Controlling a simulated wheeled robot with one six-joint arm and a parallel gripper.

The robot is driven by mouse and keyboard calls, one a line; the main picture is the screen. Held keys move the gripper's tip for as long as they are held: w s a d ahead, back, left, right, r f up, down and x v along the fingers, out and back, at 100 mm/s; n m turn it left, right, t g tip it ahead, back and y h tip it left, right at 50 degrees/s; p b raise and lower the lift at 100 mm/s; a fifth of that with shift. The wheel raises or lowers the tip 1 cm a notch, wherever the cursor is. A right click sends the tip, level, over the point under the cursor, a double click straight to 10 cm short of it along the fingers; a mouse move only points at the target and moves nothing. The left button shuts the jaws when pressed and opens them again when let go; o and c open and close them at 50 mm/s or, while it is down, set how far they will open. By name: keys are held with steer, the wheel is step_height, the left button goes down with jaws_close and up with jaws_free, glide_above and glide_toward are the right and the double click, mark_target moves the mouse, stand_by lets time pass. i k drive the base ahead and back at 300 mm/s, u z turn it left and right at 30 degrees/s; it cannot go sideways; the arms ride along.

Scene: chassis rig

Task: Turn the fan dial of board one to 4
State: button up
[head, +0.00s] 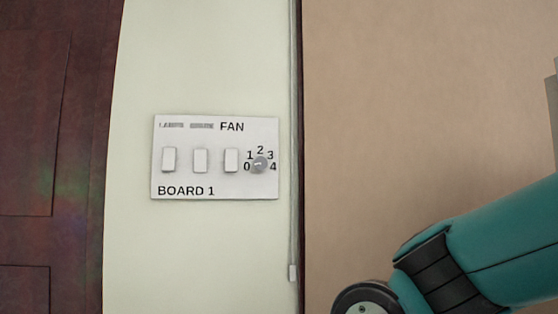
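Board one (215,189) is a white rectangular panel on a pale wall strip in the head view, marked "BOARD 1" and "FAN". Its fan dial (259,164) is a small round grey knob at the right end. The numbers 0, 1, 2, 3 and 4 run around it, with 0 at lower left and 4 at lower right. A pale mark crosses the knob, but it is too small to tell which number it points to. My gripper is not in view; only my teal and black arm shows at lower right, apart from the board.
Several white rocker switches (200,161) sit in a row left of the dial. A thin vertical conduit (293,120) runs just right of the board. A dark reddish panelled surface (50,130) is at left, and a plain tan surface (420,110) is at right.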

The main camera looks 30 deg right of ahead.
mark_target(260, 163)
steer(key=k, duration=1.4)
steer(key=u, duration=0.8)
steer(key=i, duration=1.55)
steer(key=z, duration=1.5)
steer(key=i, duration=0.3)
steer(key=u, duration=0.15)
